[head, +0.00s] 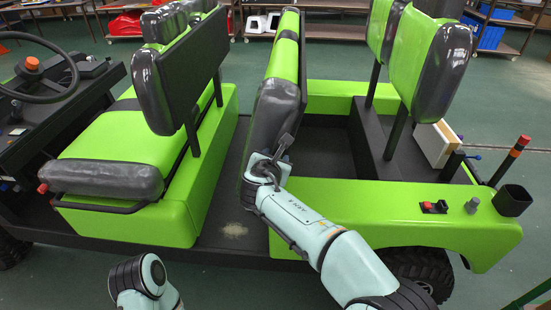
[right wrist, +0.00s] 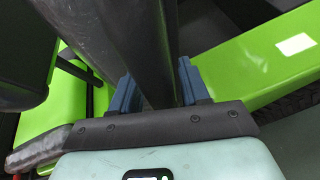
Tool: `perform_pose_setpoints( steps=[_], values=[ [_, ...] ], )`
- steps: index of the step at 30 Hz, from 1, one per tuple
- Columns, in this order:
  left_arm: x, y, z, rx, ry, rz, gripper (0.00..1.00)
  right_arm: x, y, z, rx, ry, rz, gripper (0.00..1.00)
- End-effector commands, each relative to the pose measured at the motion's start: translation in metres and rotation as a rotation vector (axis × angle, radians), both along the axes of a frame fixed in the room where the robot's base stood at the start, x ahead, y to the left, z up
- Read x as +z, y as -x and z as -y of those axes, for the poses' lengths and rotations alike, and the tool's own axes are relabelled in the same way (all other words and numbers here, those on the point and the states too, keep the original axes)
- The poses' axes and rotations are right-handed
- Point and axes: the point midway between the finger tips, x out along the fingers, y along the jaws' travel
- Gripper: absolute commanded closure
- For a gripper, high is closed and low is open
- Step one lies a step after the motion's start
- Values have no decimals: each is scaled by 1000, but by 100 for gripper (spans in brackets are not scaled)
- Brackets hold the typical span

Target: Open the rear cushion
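The rear cushion (head: 275,108), green with dark grey padding, stands tipped up near vertical behind the front seat row. Its near grey end reaches down to my right arm. In the right wrist view, the dark cushion part (right wrist: 125,40) runs between the two blue fingers of my right gripper (right wrist: 158,92), which appear to touch it on both sides. In the head view, the right fingers are hidden by the wrist and cushion. Part of my left arm shows at the bottom; its gripper is not in view.
The green front seat (head: 120,140) is left of the cushion, with the steering wheel (head: 40,70) beyond. The rear backrests (head: 425,60) rise at right. The green side panel (head: 400,205) carries switches and a black cup (head: 512,200). The dark floor (head: 220,205) between the seats is clear.

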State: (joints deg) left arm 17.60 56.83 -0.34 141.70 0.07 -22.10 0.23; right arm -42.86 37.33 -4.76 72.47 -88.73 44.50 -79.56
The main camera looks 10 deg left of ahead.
Motion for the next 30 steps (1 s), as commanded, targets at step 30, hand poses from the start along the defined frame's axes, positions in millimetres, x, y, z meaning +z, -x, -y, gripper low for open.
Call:
perform_pose_setpoints(
  steps=[30],
  values=[
    [-15,5,0,0,0,-7,57,49,111,-7,1,-2,-2,48]
  ],
)
